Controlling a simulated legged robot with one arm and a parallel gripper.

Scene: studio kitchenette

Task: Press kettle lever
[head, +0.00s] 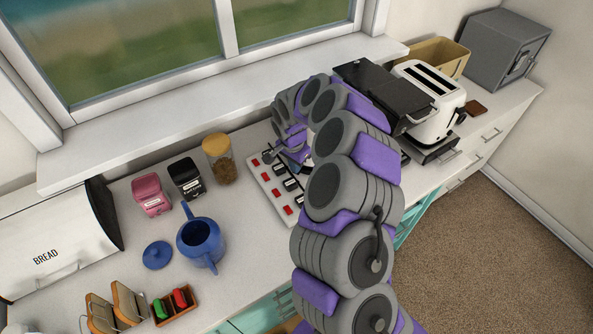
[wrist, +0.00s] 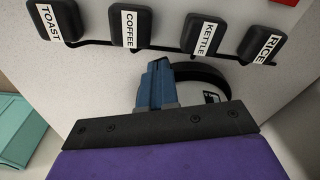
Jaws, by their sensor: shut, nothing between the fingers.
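The white panel (head: 261,183) on the counter carries black levers and red parts, partly hidden behind my arm. In the wrist view, the black lever labelled KETTLE (wrist: 205,36) sits at the upper right, between COFFEE (wrist: 130,27) and RICE (wrist: 262,45); TOAST (wrist: 53,20) is at the far left. My gripper (wrist: 160,66) is shut and empty, its blue fingertips below the gap between COFFEE and KETTLE, appearing apart from both. In the head view my gripper (head: 284,150) is over the panel's far part. I cannot tell which lever there is KETTLE.
A yellow-lidded jar (head: 219,160), black canister (head: 186,178) and pink canister (head: 152,194) stand left of the panel. A blue pot (head: 200,240) is nearer. A white toaster (head: 432,108) and black appliance (head: 380,90) stand right, close to my arm.

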